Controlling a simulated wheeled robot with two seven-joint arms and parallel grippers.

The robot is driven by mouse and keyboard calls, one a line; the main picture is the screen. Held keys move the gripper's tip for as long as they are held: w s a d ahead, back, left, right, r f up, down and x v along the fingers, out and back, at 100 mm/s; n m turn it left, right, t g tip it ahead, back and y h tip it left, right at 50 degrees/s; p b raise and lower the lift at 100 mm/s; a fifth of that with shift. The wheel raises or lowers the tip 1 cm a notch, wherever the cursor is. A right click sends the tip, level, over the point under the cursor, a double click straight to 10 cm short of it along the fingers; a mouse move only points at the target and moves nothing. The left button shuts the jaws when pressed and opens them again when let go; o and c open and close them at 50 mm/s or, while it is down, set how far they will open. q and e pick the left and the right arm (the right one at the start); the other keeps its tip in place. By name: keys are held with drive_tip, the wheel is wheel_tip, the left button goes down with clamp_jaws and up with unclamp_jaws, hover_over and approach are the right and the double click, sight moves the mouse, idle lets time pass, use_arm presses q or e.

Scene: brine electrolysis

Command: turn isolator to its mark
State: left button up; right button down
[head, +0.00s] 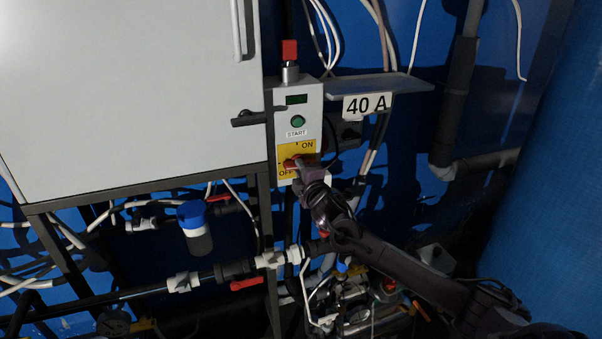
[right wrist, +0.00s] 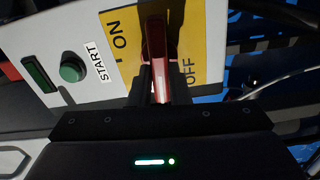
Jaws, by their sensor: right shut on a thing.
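The isolator is a red handle (head: 293,163) on a yellow plate (head: 308,147) marked ON and OFF, low on a grey control box (head: 311,108). In the right wrist view the red handle (right wrist: 156,45) stands between the fingers, with ON to its left and OFF to its right. My right gripper (head: 301,170) is shut on the handle; in the right wrist view its fingers (right wrist: 157,84) lie on both sides of it. The gripper hides part of the handle and plate in the head view. My left gripper is not in view.
A green START button (head: 298,121) and small display sit above the isolator. A large grey cabinet (head: 130,90) with a black handle is close at left. A shelf with a 40 A sign (head: 367,105) juts out at right. Pipes and valves (head: 271,259) crowd below.

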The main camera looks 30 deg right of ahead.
drive_tip(key=shift+f+n, duration=0.1)
drive_tip(key=shift+n, duration=0.6)
drive_tip(key=c, duration=1.4)
unclamp_jaws()
drive_tip(key=shift+a, duration=0.1)
drive_tip(key=shift+o, duration=0.2)
drive_tip(key=b+v, duration=0.2)
drive_tip(key=v, duration=0.5)
drive_tip(key=shift+s, duration=0.4)
